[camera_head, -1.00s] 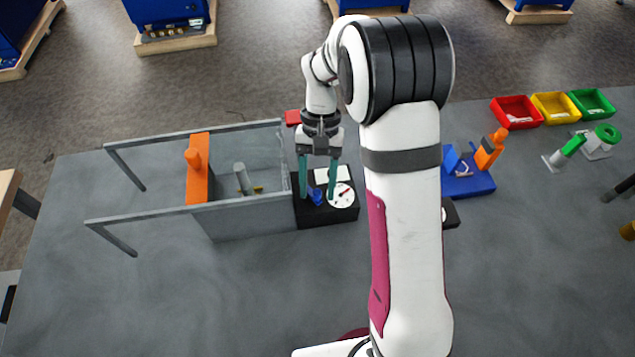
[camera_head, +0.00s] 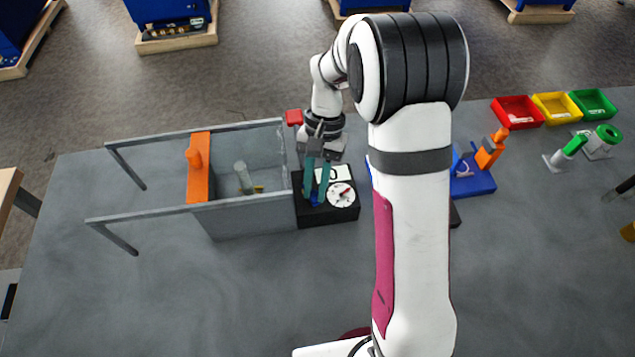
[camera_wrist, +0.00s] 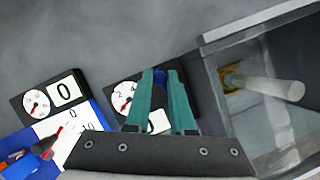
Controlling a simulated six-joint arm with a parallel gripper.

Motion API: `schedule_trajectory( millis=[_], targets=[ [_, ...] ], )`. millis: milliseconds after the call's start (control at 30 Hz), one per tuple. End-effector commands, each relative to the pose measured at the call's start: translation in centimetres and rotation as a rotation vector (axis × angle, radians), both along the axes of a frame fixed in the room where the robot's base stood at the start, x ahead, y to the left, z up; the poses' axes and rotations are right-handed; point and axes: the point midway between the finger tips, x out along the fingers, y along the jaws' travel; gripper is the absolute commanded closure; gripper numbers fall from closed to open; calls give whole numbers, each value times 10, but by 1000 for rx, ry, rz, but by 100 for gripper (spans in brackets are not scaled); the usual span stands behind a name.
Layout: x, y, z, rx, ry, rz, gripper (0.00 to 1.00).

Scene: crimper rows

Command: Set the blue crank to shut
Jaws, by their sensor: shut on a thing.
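The blue crank (camera_head: 314,202) is on a black box (camera_head: 330,215) with a white dial (camera_head: 341,194) and a white label, right of the grey trough. My gripper (camera_head: 316,197) is over the box, its teal fingers reaching down on both sides of the crank and shut on it. In the wrist view, a small blue part of the crank (camera_wrist: 160,77) shows between the fingertips (camera_wrist: 160,75); the fingers hide the rest. The dial (camera_wrist: 124,95) is partly visible there, left of the fingers. The crank's exact angle cannot be told.
The grey trough (camera_head: 245,222) with an orange gate (camera_head: 199,170) and rails stands close left. A red block (camera_head: 294,117) is behind the box. Right of my arm are a blue base with an orange handle (camera_head: 489,148) and coloured bins (camera_head: 517,112). The front table is clear.

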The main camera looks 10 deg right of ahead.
Motion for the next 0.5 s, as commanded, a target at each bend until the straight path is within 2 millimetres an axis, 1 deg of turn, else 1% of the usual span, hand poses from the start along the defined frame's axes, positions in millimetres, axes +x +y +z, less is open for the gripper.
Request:
schedule_trajectory(
  millis=[300,500],
  targets=[
    [-2,7,0,0,0,-201,100],
    [-3,10,1,0,-1,-284,100]
  ],
)
